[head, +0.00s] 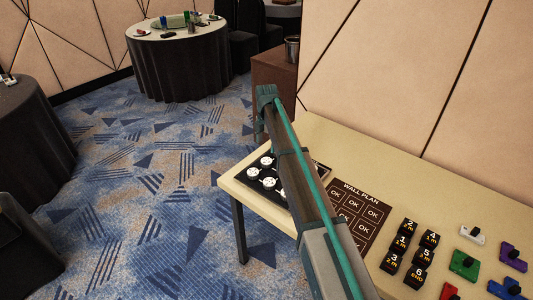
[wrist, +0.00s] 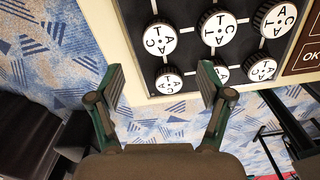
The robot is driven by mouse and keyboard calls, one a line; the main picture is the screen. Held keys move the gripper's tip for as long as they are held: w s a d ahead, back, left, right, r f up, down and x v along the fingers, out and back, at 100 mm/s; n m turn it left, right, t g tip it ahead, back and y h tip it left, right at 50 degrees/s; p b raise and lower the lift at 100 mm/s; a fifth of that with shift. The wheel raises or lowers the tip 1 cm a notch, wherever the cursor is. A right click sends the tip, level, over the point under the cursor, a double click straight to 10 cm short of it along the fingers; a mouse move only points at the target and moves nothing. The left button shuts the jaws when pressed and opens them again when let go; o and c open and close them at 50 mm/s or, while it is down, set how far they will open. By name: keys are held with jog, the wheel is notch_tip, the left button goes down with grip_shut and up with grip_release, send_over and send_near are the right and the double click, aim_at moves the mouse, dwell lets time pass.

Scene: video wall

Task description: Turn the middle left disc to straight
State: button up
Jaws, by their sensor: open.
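Several round white discs with black letters and black rims sit on a black board (wrist: 188,14) in the wrist view, joined by white lines. In the wrist view, a near-row disc (wrist: 169,83) lies between and beyond my fingertips, and another disc (wrist: 161,40) is in the row behind it. I cannot tell which disc is the middle left one. The board also shows in the head view (head: 258,181), partly covered by my arm. My gripper (wrist: 161,75) is open and empty, its fingers spread at the board's near edge.
The cream table (head: 467,186) carries a brown wall plan sheet (head: 358,215), several black numbered blocks (head: 404,244) and coloured pieces with black knobs (head: 464,263). Round dark-draped tables (head: 180,67) stand further back. Patterned carpet lies open left of the cream table.

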notch_tip(320, 180, up, 3)
jog(key=shift+r, duration=0.2)
